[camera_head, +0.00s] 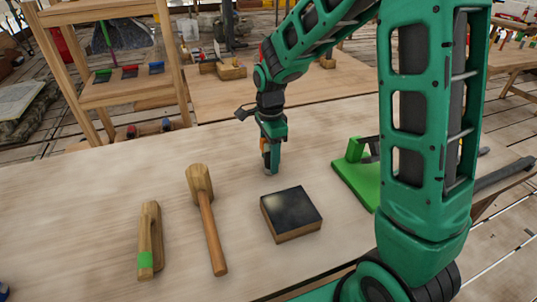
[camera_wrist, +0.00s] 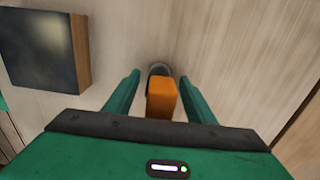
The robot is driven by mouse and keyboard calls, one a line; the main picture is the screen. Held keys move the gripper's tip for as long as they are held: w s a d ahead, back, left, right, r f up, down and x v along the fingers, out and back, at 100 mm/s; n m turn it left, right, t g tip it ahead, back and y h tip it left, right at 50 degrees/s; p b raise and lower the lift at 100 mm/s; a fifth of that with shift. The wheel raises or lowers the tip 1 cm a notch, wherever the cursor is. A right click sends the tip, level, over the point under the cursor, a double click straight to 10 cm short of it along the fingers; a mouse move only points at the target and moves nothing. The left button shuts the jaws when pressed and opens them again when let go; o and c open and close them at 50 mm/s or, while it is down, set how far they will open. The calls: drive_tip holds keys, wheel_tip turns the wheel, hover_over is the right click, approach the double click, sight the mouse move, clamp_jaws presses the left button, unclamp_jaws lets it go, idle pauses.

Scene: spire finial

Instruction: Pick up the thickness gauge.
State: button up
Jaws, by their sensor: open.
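A small item with an orange block-like body (camera_wrist: 161,100) and a dark rounded end (camera_wrist: 160,70) looks like the thickness gauge. In the wrist view it lies between the two green fingers of my gripper (camera_wrist: 161,80), with a gap on each side. The fingers are open. In the head view my gripper (camera_head: 271,168) points down at the pale workbench (camera_head: 100,185), behind the black-topped block. A bit of orange (camera_head: 263,146) shows at its left side; most of the item is hidden there by the gripper.
A black-topped wooden block (camera_head: 291,212) sits in front of my gripper; it also shows in the wrist view (camera_wrist: 40,50). A wooden mallet (camera_head: 207,215) and a wooden tool with a green band (camera_head: 147,240) lie left. A green object (camera_head: 352,172) stands right, partly behind my arm.

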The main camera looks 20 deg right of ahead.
drive_tip(key=c, duration=1.3)
drive_tip(key=shift+o, duration=0.2)
